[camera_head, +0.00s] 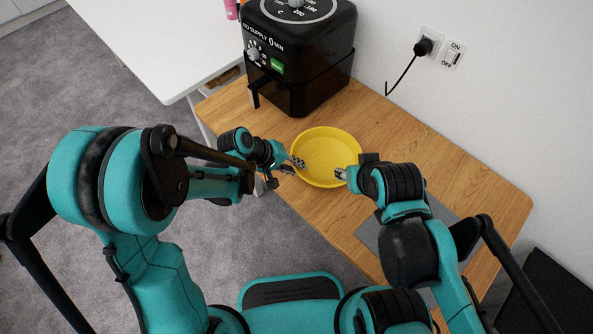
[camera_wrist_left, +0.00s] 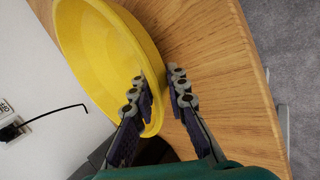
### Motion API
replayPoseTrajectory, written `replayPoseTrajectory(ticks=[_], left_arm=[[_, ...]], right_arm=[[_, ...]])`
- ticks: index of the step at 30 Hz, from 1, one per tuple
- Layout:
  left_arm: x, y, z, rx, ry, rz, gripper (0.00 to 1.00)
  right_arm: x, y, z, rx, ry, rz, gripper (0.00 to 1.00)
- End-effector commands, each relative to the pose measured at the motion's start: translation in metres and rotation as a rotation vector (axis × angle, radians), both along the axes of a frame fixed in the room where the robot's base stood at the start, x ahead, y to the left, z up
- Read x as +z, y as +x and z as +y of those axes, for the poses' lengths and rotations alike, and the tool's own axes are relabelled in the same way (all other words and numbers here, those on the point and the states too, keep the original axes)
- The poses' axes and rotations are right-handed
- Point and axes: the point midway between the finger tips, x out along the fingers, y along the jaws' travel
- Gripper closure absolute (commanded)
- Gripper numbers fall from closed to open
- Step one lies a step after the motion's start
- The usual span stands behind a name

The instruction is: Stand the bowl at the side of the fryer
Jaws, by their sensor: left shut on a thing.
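The yellow bowl (camera_head: 322,150) is upright over the wooden table, in front of the black fryer (camera_head: 312,85) and a little to its right. It also shows in the left wrist view (camera_wrist_left: 95,55). My left gripper (camera_head: 294,165) is shut on the bowl's left rim, with one finger on the inner side and one on the outer side. My right gripper (camera_head: 342,174) is at the bowl's right front rim. Whether it grips the rim is too small to tell. Whether the bowl's base touches the table is hidden.
The wooden table (camera_head: 440,170) has free room to the right of the bowl. A grey flat mat (camera_head: 372,236) lies near the front edge, partly under my right arm. A white table (camera_head: 150,35) stands at left. A plug with a black cord (camera_head: 404,72) is on the wall.

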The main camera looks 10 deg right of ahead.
Motion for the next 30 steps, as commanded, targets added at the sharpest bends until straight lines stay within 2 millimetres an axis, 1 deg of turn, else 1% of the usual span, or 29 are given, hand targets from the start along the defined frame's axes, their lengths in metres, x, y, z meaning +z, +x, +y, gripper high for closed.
replayPoseTrajectory(ticks=[1, 2, 9, 13, 14, 15, 16, 25, 27, 30], left_arm=[[-0.010, 0.000, 0.000, 0.001, -0.002, 0.000, 1.00], [-0.011, 0.000, 0.000, 0.001, -0.002, 0.000, 1.00], [-0.010, 0.000, 0.000, 0.001, -0.002, 0.000, 1.00], [-0.014, 0.000, 0.000, 0.001, -0.002, 0.000, 1.00], [-0.013, 0.000, 0.000, 0.000, 0.000, 0.000, 0.78], [-0.013, 0.000, 0.000, 0.000, 0.000, 0.000, 0.67], [-0.012, 0.000, 0.000, 0.000, 0.000, 0.000, 0.65], [-0.011, 0.000, 0.000, 0.000, 0.000, 0.000, 0.65], [-0.007, 0.000, 0.000, 0.000, 0.000, 0.000, 0.65], [0.004, -0.002, 0.009, 0.004, 0.000, 0.000, 0.65]], right_arm=[[-0.007, 0.000, 0.000, 0.000, 0.000, 0.000, 0.60], [-0.007, 0.000, 0.000, 0.000, 0.000, 0.000, 0.60], [-0.005, 0.000, 0.000, 0.000, 0.000, 0.000, 0.60], [-0.009, 0.000, 0.000, 0.000, 0.000, 0.000, 0.60], [-0.008, 0.000, 0.000, 0.000, 0.000, 0.000, 0.60], [-0.008, 0.000, 0.000, 0.000, 0.000, 0.000, 0.60], [-0.008, 0.000, 0.000, 0.000, 0.000, 0.000, 0.60], [-0.007, 0.000, 0.000, 0.000, 0.000, 0.000, 0.60], [-0.003, 0.000, 0.000, 0.000, 0.000, 0.000, 0.60], [0.003, 0.000, 0.000, 0.000, 0.000, 0.000, 0.60]])
